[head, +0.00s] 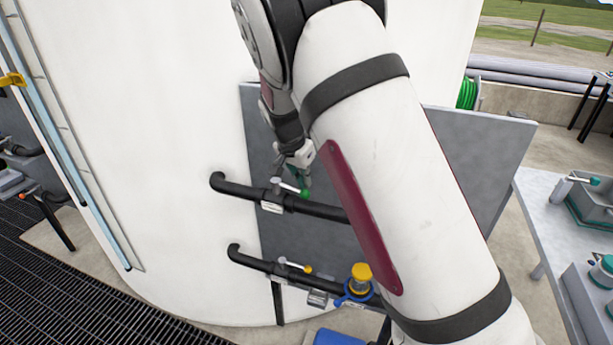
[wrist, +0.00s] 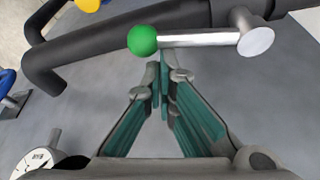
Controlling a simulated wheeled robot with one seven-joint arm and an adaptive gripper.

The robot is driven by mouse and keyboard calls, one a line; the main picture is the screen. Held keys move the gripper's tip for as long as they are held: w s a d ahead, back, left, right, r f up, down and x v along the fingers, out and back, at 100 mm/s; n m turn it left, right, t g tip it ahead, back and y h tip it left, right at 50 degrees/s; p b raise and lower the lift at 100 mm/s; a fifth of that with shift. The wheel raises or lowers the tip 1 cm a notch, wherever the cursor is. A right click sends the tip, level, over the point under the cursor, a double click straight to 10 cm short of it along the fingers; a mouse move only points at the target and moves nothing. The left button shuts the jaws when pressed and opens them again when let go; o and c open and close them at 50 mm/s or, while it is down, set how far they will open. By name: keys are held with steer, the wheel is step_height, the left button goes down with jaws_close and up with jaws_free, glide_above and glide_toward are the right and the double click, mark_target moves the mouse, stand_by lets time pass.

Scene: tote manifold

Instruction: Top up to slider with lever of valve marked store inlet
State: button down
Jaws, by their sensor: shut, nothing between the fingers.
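The upper pipe (head: 320,210) carries a valve lever (head: 289,187) with a green knob (head: 304,193). A white label (head: 272,207) sits on that pipe, its writing too small to read. My gripper (head: 305,180) is shut and empty, right by the green knob. In the wrist view my fingertips (wrist: 160,72) are together just below the green knob (wrist: 142,40) and the silver lever (wrist: 200,39); contact cannot be told. A yellow slider (head: 12,79) sits high on the blue sight tube (head: 75,170) of the white tank (head: 180,150).
A lower pipe (head: 262,265) has a yellow-knobbed lever (head: 308,270) and a yellow-capped fitting (head: 360,280). A grey panel (head: 480,150) stands behind the pipes. A workbench (head: 545,215) is at right, dark floor grating (head: 70,300) at left. My arm hides the pipes' right part.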

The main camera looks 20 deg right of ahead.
mark_target(294, 188)
steer(key=m, duration=0.1)
steer(key=s+a+m, duration=0.1)
steer(key=shift+s+a+m+g+p, duration=0.25)
steer(key=shift+s+m+g+p, duration=0.05)
steer(key=shift+m+g, duration=0.1)
steer(key=a+m, duration=0.1)
steer(key=s+a+m+g, duration=0.1)
steer(key=m, duration=0.1)
steer(key=shift+s+m+h, duration=0.1)
steer(key=shift+m+h, duration=0.2)
steer(key=shift+h, duration=0.1)
steer(key=a+m+g+b, duration=0.2)
steer(key=a+m+b, duration=0.1)
steer(key=a+m, duration=0.3)
steer(key=shift+s+m+g+y, duration=0.2)
steer(key=shift+m+g+y, duration=0.1)
steer(key=shift+m, duration=0.3)
